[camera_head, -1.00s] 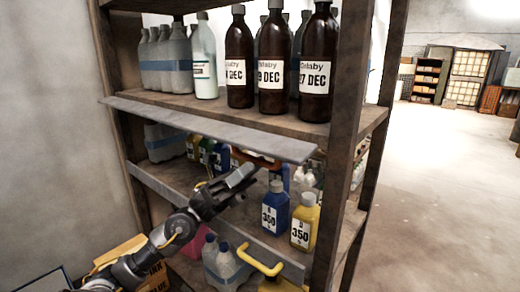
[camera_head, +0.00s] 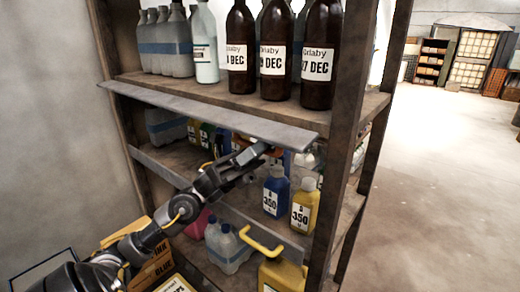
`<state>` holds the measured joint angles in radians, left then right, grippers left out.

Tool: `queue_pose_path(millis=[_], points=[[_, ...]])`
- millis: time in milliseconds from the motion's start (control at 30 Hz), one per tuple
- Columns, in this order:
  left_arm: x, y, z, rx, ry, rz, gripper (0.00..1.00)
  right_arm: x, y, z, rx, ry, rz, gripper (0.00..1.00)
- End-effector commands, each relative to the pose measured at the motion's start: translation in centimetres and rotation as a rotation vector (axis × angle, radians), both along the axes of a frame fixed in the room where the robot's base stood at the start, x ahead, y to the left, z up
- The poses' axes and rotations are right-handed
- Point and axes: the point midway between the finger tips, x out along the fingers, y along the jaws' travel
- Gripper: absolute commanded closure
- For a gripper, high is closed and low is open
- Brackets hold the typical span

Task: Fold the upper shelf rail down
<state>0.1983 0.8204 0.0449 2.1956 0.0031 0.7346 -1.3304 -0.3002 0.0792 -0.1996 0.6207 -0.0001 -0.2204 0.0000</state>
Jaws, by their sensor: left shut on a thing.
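The upper shelf rail (camera_head: 205,112) is a long grey bar along the front of the upper shelf, jutting out and tilted in the picture. An orange-red handle (camera_head: 273,150) shows just under its right part, mostly hidden by my gripper. My left gripper (camera_head: 256,153) reaches up from the lower left to just below the rail. It is shut on the handle; the exact contact is hard to see. My right gripper is not in view.
Brown bottles (camera_head: 274,55) and a white bottle (camera_head: 204,45) stand on the upper shelf behind the rail. Open floor lies right.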

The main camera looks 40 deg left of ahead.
Motion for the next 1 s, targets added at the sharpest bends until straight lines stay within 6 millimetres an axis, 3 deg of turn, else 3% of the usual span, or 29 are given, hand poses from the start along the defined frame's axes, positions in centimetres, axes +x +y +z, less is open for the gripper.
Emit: queue_pose_path(millis=[100, 300, 633, 667, 733, 1000], points=[[-0.7, 0.0, 0.1, -0.002, 0.104, 0.002, 1.0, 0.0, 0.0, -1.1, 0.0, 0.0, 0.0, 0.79], [-1.1, 0.0, 1.0, -0.005, 0.261, 0.003, 1.0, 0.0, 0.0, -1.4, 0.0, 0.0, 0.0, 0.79], [-1.2, 0.1, 1.2, -0.01, 0.286, 0.003, 1.0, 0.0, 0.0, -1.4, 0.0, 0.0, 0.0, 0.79], [-1.2, 0.1, 1.2, -0.01, 0.286, 0.003, 0.86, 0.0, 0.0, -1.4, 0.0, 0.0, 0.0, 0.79], [-1.2, 0.1, 1.2, -0.01, 0.286, 0.003, 0.78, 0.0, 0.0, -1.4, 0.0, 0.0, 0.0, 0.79], [-1.2, 0.1, 1.0, -0.009, 0.287, 0.002, 0.78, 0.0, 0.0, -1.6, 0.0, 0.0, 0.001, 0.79]])
